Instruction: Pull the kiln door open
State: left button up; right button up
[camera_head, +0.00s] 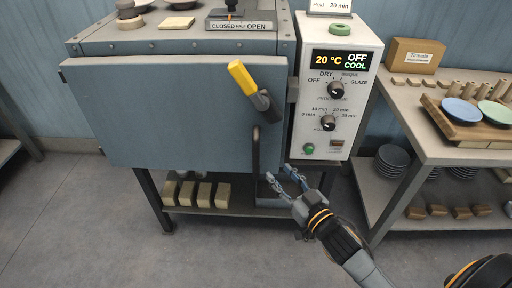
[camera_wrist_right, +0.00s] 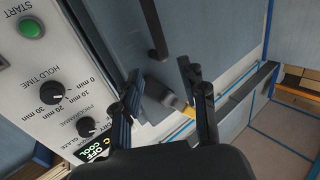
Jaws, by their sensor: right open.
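The kiln door (camera_head: 170,115) is a blue-grey panel across the kiln front and looks closed. A dark vertical pull handle (camera_head: 256,150) stands out near its lower right edge. Above it is a latch lever with a yellow grip (camera_head: 242,76), tilted up to the left. My right gripper (camera_head: 279,174) is open and empty, just right of and below the pull handle, with no contact visible. In the right wrist view the spread fingers (camera_wrist_right: 160,70) frame the grey lever body (camera_wrist_right: 157,91); the pull handle (camera_wrist_right: 156,40) shows beyond them. My left gripper is not in view.
The control box (camera_head: 337,95) with knobs and display stands directly right of the door. Blocks (camera_head: 203,194) lie on the shelf below the kiln. A table (camera_head: 400,98) with plates on a wooden tray (camera_head: 450,125) is at the right. The floor in front is clear.

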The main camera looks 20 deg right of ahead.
aim_at(258, 149)
jog(key=w, duration=0.4)
jog(key=w+a, duration=0.1)
jog(key=w, duration=0.4)
jog(key=w+a+p, duration=0.1)
jog(key=w, duration=0.3)
jog(key=shift+w+a+f, duration=0.1)
jog(key=shift+w+a, duration=0.1)
jog(key=shift+c, duration=0.5)
grip_shut()
